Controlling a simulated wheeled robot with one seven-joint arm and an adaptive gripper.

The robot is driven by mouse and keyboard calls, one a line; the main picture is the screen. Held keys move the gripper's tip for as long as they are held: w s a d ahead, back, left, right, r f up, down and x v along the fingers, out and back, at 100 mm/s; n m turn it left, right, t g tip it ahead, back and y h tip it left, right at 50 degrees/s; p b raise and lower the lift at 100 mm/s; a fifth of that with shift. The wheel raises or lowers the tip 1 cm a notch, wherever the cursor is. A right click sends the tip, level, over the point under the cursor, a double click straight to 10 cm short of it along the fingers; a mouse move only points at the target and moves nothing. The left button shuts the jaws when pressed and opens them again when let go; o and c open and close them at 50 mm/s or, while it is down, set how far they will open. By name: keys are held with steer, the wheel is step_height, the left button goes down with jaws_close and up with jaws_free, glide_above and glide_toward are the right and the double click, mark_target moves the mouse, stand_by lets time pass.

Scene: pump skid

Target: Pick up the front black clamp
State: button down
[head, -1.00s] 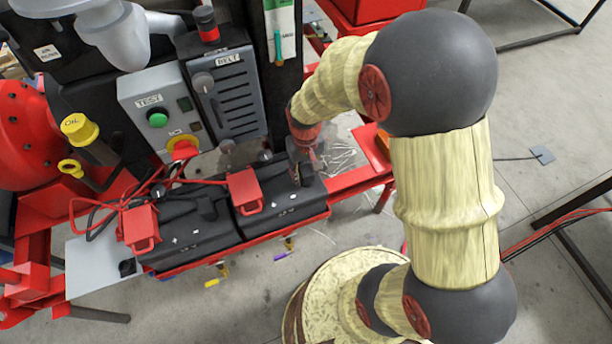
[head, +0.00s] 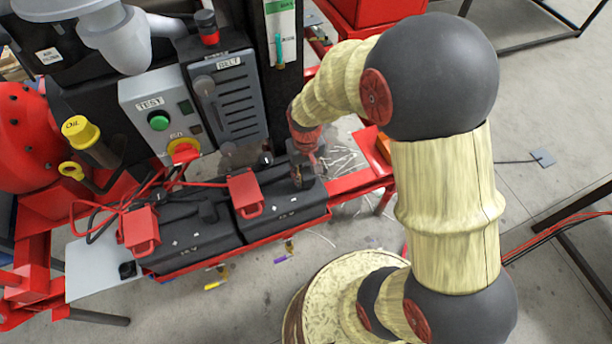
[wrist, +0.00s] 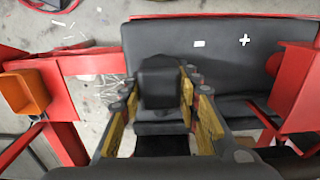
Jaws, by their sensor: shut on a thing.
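My gripper (head: 301,172) is at the right end of the right-hand black battery (head: 285,204) in the head view, reaching down from above. In the wrist view its two yellow-and-grey fingers stand on either side of a black clamp (wrist: 160,82) and are shut on it. The clamp is at the battery, whose black top (wrist: 222,60) shows behind it. I cannot tell whether the clamp still touches the battery. In the head view my gripper and wrist mostly hide the clamp.
Red clamps (head: 244,194) (head: 139,231) with red cables sit on the two batteries. A control box (head: 160,113) with a green button and a red-and-yellow stop stands behind. An orange bin (wrist: 24,92) and red frame rails lie beside the gripper.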

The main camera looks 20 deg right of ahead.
mark_target(306, 171)
steer(key=shift+r, duration=0.45)
step_height(306, 171, up, 2)
steer(key=shift+w+r+p, duration=0.1)
steer(key=shift+p, duration=0.45)
steer(key=s+r+p, duration=0.5)
steer(key=s+r, duration=0.4)
steer(key=s, duration=0.5)
steer(key=shift+a+r, duration=0.4)
steer(key=shift+a, duration=0.05)
